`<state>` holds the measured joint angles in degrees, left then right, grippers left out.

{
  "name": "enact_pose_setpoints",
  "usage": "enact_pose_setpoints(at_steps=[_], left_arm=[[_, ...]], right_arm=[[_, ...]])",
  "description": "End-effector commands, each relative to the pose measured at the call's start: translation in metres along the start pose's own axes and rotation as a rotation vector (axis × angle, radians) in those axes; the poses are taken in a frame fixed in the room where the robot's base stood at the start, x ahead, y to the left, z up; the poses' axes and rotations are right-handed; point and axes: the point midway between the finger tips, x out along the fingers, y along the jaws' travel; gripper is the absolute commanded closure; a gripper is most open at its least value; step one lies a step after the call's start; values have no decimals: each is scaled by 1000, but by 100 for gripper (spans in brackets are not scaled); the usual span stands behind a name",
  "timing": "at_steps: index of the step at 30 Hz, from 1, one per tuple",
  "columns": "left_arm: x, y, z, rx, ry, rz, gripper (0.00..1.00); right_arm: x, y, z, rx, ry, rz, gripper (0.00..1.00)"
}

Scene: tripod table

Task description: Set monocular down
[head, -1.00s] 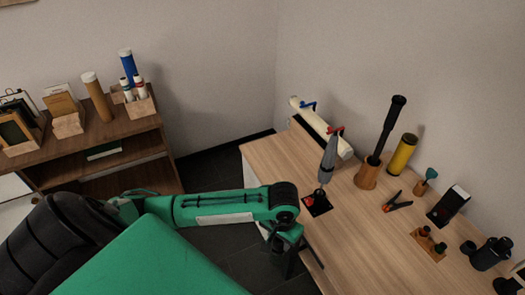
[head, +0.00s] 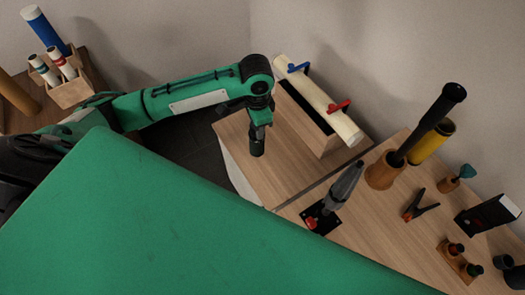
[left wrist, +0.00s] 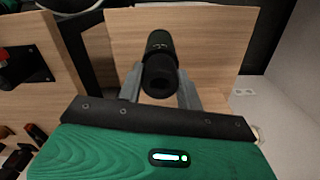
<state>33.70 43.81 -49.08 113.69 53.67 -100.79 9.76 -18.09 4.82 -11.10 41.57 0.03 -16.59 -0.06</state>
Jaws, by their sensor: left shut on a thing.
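My left gripper (head: 259,117) is shut on the monocular (head: 257,144), a dark cylinder hanging upright below it in the head view. The monocular is over the bare left section of the wooden table (head: 287,187). In the left wrist view, the monocular (left wrist: 160,66) sits between the two grey fingers of my left gripper (left wrist: 160,86), with pale wood behind it. I cannot tell how far its lower end is from the wood. My right gripper is not in view.
A wooden box (head: 305,118) carrying a white tube (head: 318,102) with blue and red clamps stands just right of the monocular. A folded grey tripod (head: 345,185) stands near the seam.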

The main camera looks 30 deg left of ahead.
Motion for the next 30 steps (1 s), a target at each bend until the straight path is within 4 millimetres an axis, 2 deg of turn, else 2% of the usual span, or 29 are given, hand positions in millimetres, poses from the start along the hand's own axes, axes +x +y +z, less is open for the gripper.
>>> enact_pose_setpoints(at_steps=[1, 12, 16, 21, 25, 30], left_arm=[[3, -10, -4, 86, 3, -7, 100], [-31, -60, -18, 755, 5, -5, 100], [-42, -69, -19, 915, 8, -2, 100], [-49, -74, -19, 1020, 12, 1, 100], [-34, -74, -19, 1040, 11, 6, 100], [9, -74, -19, 1038, 9, 7, 100]], right_arm=[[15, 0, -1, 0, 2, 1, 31], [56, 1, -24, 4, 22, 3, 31], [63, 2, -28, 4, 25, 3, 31], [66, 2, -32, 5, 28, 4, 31], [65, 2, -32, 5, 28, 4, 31], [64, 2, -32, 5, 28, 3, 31]])
